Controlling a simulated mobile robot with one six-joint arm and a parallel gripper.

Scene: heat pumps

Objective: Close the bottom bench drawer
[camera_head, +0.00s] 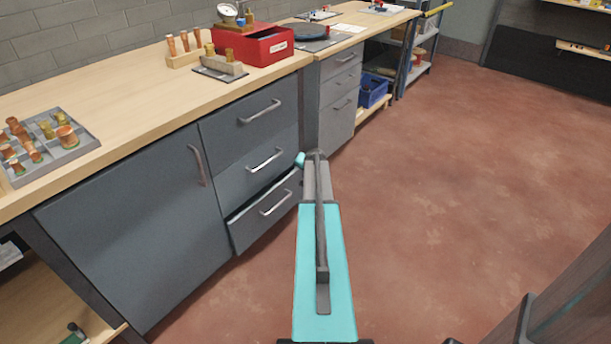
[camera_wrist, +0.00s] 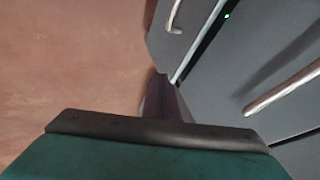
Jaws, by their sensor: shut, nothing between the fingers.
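The bottom bench drawer (camera_head: 262,214) is the lowest of three grey drawers in the bench cabinet. It stands partly open, with a dark gap along its top edge and its bar handle facing the room. In the wrist view its front (camera_wrist: 190,16) and part of its handle show at the top, beside a light edge strip. My gripper (camera_wrist: 162,84) is shut and empty, its dark fingertips close to the near end of that strip. I cannot tell whether they touch it.
The middle drawer (camera_head: 256,170) and top drawer (camera_head: 245,122) look shut. The middle drawer's handle (camera_wrist: 285,93) shows close on the right in the wrist view. A cabinet door (camera_head: 140,220) is left of the drawers. Red floor (camera_head: 450,180) lies open to the right.

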